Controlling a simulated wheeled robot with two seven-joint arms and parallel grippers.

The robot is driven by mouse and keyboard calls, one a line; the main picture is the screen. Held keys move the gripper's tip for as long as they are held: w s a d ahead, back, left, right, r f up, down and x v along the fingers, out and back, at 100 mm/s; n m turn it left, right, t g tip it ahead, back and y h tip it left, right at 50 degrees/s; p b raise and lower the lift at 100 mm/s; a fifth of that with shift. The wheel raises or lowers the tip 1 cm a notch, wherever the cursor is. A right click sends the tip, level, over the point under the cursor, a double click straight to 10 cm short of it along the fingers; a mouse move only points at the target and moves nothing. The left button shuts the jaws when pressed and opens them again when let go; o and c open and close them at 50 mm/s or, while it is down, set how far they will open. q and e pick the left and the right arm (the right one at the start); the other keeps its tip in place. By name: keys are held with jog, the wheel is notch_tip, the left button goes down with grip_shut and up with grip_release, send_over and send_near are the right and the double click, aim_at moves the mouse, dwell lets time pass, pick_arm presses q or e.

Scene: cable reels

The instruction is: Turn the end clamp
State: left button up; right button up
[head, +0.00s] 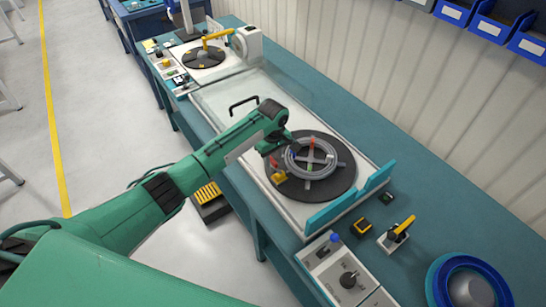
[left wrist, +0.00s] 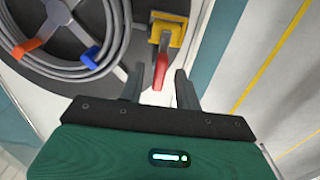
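The end clamp (head: 279,177) is a yellow block at the left edge of the black turntable (head: 335,182) in the head view. In the left wrist view the yellow clamp (left wrist: 175,29) is at the top centre, with a red lever (left wrist: 161,72) pointing towards my gripper. My left gripper (left wrist: 159,78) is open, with one finger on each side of the lever and a visible gap on both sides. In the head view my left gripper (head: 271,150) is at the turntable's left side and partly hides the clamp area. My right gripper is in neither view.
A grey cable coil (head: 296,152) lies on the turntable, with orange (left wrist: 27,48) and blue (left wrist: 91,57) clips on it. A teal guard (head: 375,178) stands at the right. A control box (head: 338,275) and a blue spool (head: 440,285) are nearer.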

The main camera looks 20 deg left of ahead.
pick_arm(q)
jog(key=shift+c, duration=0.4)
grip_shut()
